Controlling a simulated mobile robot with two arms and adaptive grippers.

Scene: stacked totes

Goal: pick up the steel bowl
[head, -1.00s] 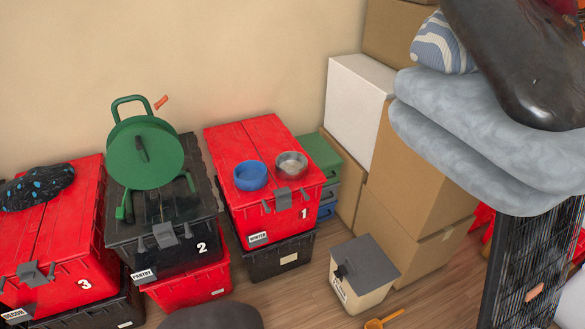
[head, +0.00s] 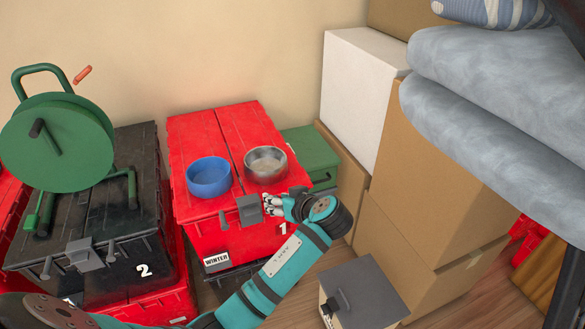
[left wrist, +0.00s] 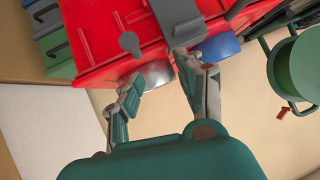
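The steel bowl (head: 265,165) stands upright on the red lid of tote 1, right of a blue bowl (head: 209,177). My left gripper (head: 268,203) is at the front edge of that lid, just below and in front of the steel bowl, apart from it. In the left wrist view my left gripper (left wrist: 160,76) has its two fingers spread, with nothing held. The steel bowl (left wrist: 157,74) shows partly between and beyond the fingers there, and the blue bowl (left wrist: 221,47) is to its right. My right gripper is in neither current view.
Red tote 1 (head: 195,130) has a grey front latch (head: 249,209) close to my gripper. Black tote 2 (head: 140,210) with a green reel (head: 55,145) stands left. Cardboard boxes (head: 430,190) and grey folded bedding (head: 500,90) are right. A lidded box (head: 362,290) sits on the floor.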

